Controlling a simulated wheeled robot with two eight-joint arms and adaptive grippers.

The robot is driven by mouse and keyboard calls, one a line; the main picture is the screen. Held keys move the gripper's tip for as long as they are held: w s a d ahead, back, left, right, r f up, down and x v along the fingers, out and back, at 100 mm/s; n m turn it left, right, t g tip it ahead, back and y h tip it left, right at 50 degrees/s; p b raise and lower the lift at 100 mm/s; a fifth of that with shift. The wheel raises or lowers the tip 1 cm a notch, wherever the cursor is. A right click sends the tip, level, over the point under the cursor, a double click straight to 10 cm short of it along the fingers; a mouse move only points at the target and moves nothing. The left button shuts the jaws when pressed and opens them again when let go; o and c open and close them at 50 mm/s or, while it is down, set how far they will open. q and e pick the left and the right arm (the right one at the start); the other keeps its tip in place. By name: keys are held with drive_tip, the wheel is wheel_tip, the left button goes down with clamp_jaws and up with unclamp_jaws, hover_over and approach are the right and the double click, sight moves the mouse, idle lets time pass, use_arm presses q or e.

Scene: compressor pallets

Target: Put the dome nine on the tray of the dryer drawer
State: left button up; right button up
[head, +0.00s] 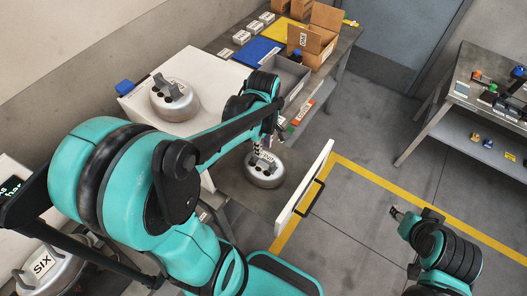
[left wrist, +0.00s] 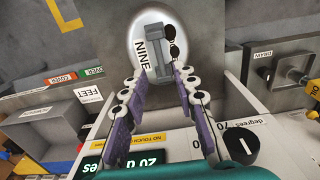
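The dome nine (head: 264,172) is a round metal dome with a grey handle on top. It appears to rest upright on the grey tray (head: 248,197) of the pulled-out dryer drawer, behind its white front panel (head: 303,190). In the left wrist view the dome (left wrist: 140,72) shows its NINE label. My left gripper (head: 264,146) is just above the dome. In the left wrist view its purple-padded fingers (left wrist: 160,78) are apart, with the handle just beyond the tips and not clasped. My right gripper (head: 396,213) is at the right over the floor, too small to read.
Another dome (head: 176,100) stands on the white dryer top (head: 196,68). A dome labelled SIX (head: 45,270) is at lower left. A bench behind holds a cardboard box (head: 314,38), a grey bin (head: 287,78) and a blue mat (head: 256,51). The floor right of the drawer is clear.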

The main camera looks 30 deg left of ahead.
use_arm(q)
drive_tip(key=s+d+r+m+t, duration=0.4)
drive_tip(key=d+r+m+t, duration=0.3)
drive_tip(key=m, duration=1)
drive_tip(key=shift+p+v, duration=0.3)
drive_tip(key=shift+v, duration=0.5)
use_arm(e)
drive_tip(key=shift+r, duration=0.5)
use_arm(q)
drive_tip(key=shift+w, duration=0.1)
